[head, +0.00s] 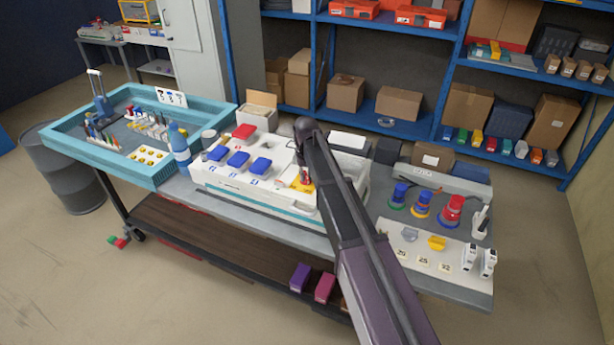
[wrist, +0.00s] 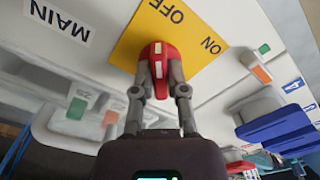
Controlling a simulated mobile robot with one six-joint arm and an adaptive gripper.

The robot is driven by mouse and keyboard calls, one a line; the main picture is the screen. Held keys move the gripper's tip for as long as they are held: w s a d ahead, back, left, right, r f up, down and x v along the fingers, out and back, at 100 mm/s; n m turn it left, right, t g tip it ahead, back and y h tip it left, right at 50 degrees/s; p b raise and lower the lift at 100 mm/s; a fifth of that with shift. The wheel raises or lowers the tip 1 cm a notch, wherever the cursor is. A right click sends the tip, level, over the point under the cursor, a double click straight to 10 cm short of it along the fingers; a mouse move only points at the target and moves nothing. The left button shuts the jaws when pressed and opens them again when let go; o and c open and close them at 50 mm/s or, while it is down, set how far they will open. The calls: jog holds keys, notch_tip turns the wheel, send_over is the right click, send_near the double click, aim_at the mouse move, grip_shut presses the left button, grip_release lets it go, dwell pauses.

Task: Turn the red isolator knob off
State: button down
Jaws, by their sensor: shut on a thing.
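The red isolator knob (wrist: 156,52) sits on a yellow plate (wrist: 130,43) marked OFF and ON. My gripper (wrist: 158,66) is shut on the knob, with one finger on each side of it. The knob's white marks line up nearly straight up in the wrist view, and its end lies closer to OFF than to ON. In the head view the yellow plate (head: 297,186) shows at the right part of the white socket panel (head: 258,186), and my arm hides most of the knob there.
A MAIN label (wrist: 58,20) is left of the plate. Blue socket covers (head: 238,159) and a red cover (head: 244,131) stand left of my gripper. Blue, orange and red plugs (head: 452,207) stand on the bench at right. A teal tray (head: 148,176) is at far left.

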jog(key=shift+n, duration=0.5)
jog(key=c, duration=0.7)
grip_release()
jog(key=shift+o, duration=0.2)
jog(key=shift+r, duration=0.1)
